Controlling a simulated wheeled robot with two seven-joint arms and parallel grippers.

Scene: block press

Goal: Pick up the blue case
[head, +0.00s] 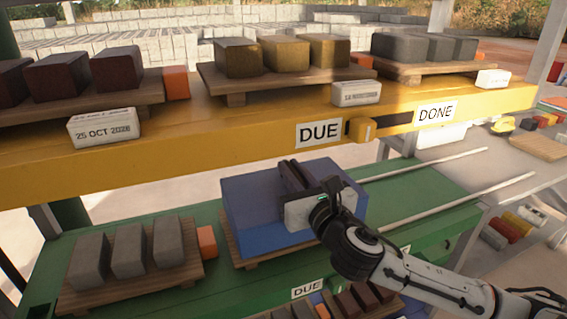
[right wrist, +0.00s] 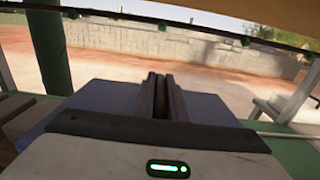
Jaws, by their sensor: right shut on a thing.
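The blue case (head: 250,209) is a large box on a wooden pallet (head: 228,239) on the green lower shelf. My right gripper (head: 297,178) is over the top of the case, and its fingers are close together on something at the case's top, likely a handle, which the gripper hides. In the right wrist view my right gripper (right wrist: 161,98) points forward over the blue case (right wrist: 100,98), with a narrow dark piece between its fingers. The case looks upright and still on its pallet. My left gripper is not in view.
The yellow beam (head: 230,125) with DUE and DONE labels runs just above and behind the case. Grey blocks on a pallet (head: 110,277) stand left of it. Darker blocks (head: 357,300) stand in front. Two pale rails (head: 425,163) extend right; the green shelf there is clear.

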